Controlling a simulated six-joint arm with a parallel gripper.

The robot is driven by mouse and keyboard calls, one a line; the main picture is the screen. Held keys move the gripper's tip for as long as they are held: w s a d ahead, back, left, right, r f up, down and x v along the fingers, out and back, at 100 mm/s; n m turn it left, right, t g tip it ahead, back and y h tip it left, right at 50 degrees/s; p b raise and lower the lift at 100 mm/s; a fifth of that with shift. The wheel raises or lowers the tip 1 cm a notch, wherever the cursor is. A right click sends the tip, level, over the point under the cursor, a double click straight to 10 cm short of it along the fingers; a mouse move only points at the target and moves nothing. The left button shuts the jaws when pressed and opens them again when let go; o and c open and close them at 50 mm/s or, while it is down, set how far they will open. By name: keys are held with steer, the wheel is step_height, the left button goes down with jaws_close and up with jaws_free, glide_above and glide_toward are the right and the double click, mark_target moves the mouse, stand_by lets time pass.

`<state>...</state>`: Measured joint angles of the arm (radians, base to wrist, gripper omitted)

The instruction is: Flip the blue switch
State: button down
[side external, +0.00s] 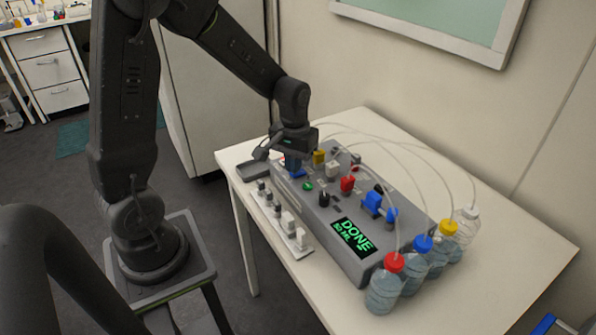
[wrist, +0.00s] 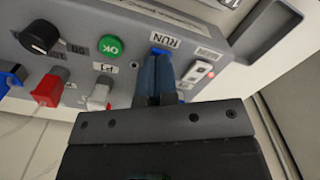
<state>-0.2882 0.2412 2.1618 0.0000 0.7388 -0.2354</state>
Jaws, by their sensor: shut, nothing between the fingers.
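The grey bioreactor box (side external: 335,225) stands on the white table, its screen (side external: 354,236) reading "DONE" in green with a smaller line under it. In the wrist view, a blue switch (wrist: 159,51) shows beside the RUN label, mostly hidden by my fingers. My gripper (wrist: 160,62) is shut with nothing held, its fingertips at the blue switch. I cannot tell whether they touch it or which way it is set. In the side view my gripper (side external: 292,168) is low over the far left end of the box, hiding the switch.
A green OK button (wrist: 110,46), a black knob (wrist: 40,38) and a white rocker switch with a red light (wrist: 198,72) are near. Tubes run to several bottles (side external: 384,292) at the right. A vial rack (side external: 284,222) stands along the box's front.

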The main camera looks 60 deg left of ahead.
steer(key=shift+f, duration=0.45)
steer(key=shift+r, duration=3.55)
steer(key=shift+s+d+r, duration=0.1)
steer(key=shift+r, duration=0.05)
steer(key=s+d+r+m+t, duration=0.5)
steer(key=s+d+r, duration=0.4)
steer(key=s, duration=0.4)
steer(key=shift+s+d+r+m+t, duration=0.15)
steer(key=shift+s+d+m+t, duration=0.15)
steer(key=shift+m, duration=0.2)
